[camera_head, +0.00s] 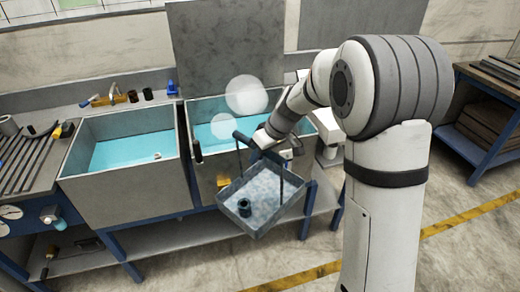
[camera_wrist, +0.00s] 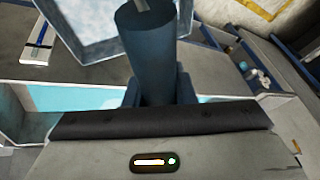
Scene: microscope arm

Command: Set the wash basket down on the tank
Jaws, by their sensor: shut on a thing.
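The wash basket (camera_head: 285,213) is a grey-blue open tray with upright side arms and a dark handle bar (camera_head: 243,140) on top. A small dark ring-shaped part (camera_head: 245,208) sits inside it. My gripper (camera_head: 266,142) is shut on the handle bar, and the basket hangs tilted in front of the right tank (camera_head: 207,174). In the wrist view the jaws (camera_wrist: 158,92) sit on both sides of the thick handle (camera_wrist: 150,50), with part of the basket (camera_wrist: 95,48) beyond. The right tank holds blue liquid; the left tank (camera_head: 130,181) does too. The basket hides part of the right tank's front.
Pale round puffs (camera_head: 246,96) hang over the right tank. A tall grey panel (camera_head: 225,45) stands behind it. A blue-framed lower shelf (camera_head: 165,236) runs under the tanks. A ribbed grey bench (camera_head: 28,160) is at left, and a shelf unit (camera_head: 490,125) at far right.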

